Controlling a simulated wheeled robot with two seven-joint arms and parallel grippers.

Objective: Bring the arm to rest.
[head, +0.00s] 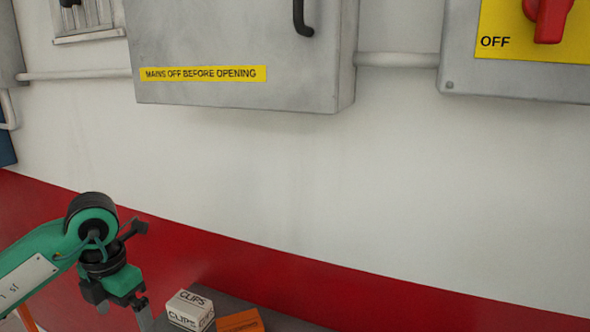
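My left arm (35,268), green with black joints, comes in from the lower left. It bends at a black joint and hangs downward. My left gripper (124,298) points down near the bottom edge, to the left of a white box marked CLIPS. A grey finger runs down to the bottom edge, and I cannot tell how far apart the fingers are. No object shows in it. My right arm and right gripper are not in view.
The white CLIPS box (190,310) and an orange box (240,322) sit on a dark surface (285,322) at the bottom. Behind is a white and red wall (400,200) with a grey cabinet (230,45) and a red switch (548,18) marked OFF. The lower right is clear.

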